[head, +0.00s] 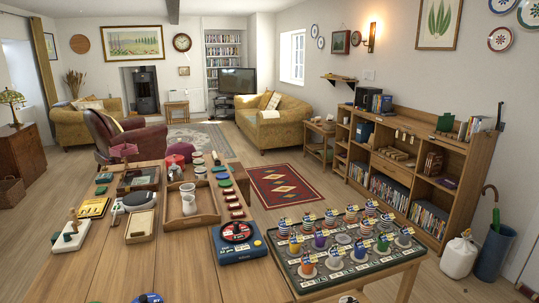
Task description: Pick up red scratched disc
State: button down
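I cannot single out a red scratched disc with certainty, as scratches are too small to see. A round dark disc with red on it (237,232) sits on a blue device (240,254) near the middle of the wooden table. A dark tray (345,273) at the table's right holds several small stands with discs and labels, with coloured tops in orange, purple, green and grey. An orange-topped piece (307,266) stands at the tray's front left. My gripper is not in view.
A wooden tray (207,219) with white cups stands left of the blue device. Other boxes and tools crowd the table's left and back. The table's front middle (190,262) is mostly bare. A wooden shelf unit (400,205) stands along the right wall, beyond a red rug (285,188).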

aim_at(237, 231)
jog(key=i+j+u, duration=0.4)
jog(key=i, duration=0.45)
jog(key=i+j+u, duration=0.2)
jog(key=i, duration=0.3)
